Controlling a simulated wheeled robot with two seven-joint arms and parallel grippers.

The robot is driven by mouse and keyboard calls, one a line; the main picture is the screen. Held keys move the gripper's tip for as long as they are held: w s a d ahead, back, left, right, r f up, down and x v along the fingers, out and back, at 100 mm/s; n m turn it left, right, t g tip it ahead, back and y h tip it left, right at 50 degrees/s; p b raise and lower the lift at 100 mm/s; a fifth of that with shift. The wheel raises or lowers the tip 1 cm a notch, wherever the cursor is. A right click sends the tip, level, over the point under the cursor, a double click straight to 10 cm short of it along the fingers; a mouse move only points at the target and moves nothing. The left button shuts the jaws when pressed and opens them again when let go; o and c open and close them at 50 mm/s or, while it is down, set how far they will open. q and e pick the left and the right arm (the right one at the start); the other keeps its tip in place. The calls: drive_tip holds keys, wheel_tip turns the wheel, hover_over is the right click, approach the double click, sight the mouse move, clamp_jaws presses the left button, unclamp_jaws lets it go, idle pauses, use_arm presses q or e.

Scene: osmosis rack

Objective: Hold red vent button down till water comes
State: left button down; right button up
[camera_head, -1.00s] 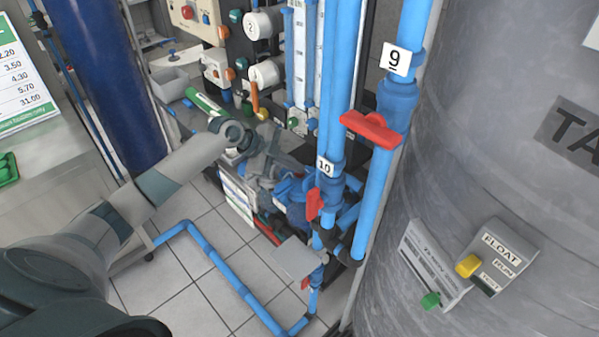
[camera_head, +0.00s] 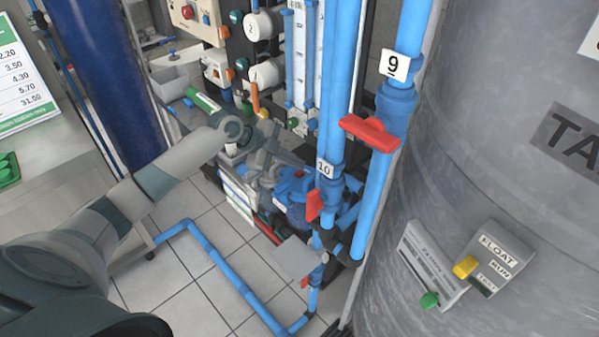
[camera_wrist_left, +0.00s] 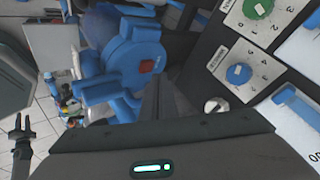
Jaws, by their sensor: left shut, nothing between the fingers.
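The blue pump (camera_head: 295,190) stands low behind the pipes, with the red vent button (camera_head: 299,173) on its top. In the left wrist view the red button (camera_wrist_left: 146,68) sits on the round blue housing (camera_wrist_left: 125,55). My left gripper (camera_head: 297,163) is shut and empty, just behind the button in the head view. In the wrist view its dark fingers (camera_wrist_left: 160,85) are close beside the button. A gap seems to show in the head view, but contact is hard to judge. No water shows at the button.
Blue pipes with red valve handles (camera_head: 370,133) stand just right of the pump, and the grey tank (camera_head: 500,130) fills the right. A dark panel with white knobs (camera_head: 266,73) is behind. A blue pipe (camera_head: 215,262) crosses the tiled floor.

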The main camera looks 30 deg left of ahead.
sight(295, 173)
use_arm(q)
drive_tip(key=shift+r, duration=0.15)
drive_tip(key=shift+r+p, duration=1.6)
drive_tip(key=shift+r, duration=0.75)
